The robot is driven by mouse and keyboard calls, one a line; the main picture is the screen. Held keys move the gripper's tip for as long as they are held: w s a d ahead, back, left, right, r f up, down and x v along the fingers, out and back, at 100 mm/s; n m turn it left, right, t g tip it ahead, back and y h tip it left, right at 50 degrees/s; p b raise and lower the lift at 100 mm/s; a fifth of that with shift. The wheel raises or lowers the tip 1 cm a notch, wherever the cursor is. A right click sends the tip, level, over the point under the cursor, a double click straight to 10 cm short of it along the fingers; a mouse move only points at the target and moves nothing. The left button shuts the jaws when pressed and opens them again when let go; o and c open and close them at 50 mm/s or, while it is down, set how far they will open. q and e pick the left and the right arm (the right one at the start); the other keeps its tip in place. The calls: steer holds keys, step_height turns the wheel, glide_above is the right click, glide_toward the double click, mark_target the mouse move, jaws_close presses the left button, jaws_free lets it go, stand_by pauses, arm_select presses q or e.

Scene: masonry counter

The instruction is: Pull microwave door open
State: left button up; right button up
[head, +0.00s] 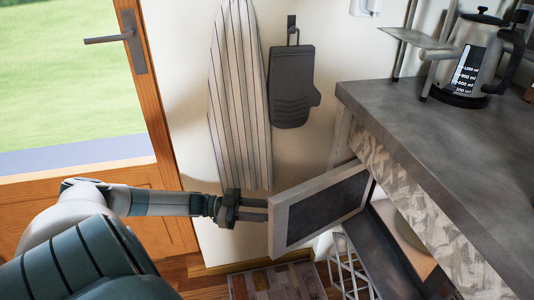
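The microwave door (321,209), a light frame around a dark window, stands swung out to the left, well away from the microwave body (388,252) under the counter. The open inside of the microwave (418,254) shows partly, to the right of the door. My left gripper (266,210) reaches in from the left at the door's outer edge. Its two fingers are apart with a gap between them. The tips meet the edge in the picture, and I cannot tell whether they touch it. My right gripper is not in view.
A dark-topped masonry counter (440,130) juts out above the microwave. A kettle (468,60) and a metal stand (420,42) are on it. An ironing board (238,100) and an oven mitt (292,88) hang on the wall. A wire rack (346,268) stands below.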

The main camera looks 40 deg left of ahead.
arm_select(q)
steer(key=shift+s+a+f, duration=0.15)
steer(key=shift+s+f, duration=0.05)
steer(key=shift+s, duration=0.1)
steer(key=v, duration=1.1)
steer(key=shift+s+a, duration=0.25)
steer(key=shift+a, duration=0.05)
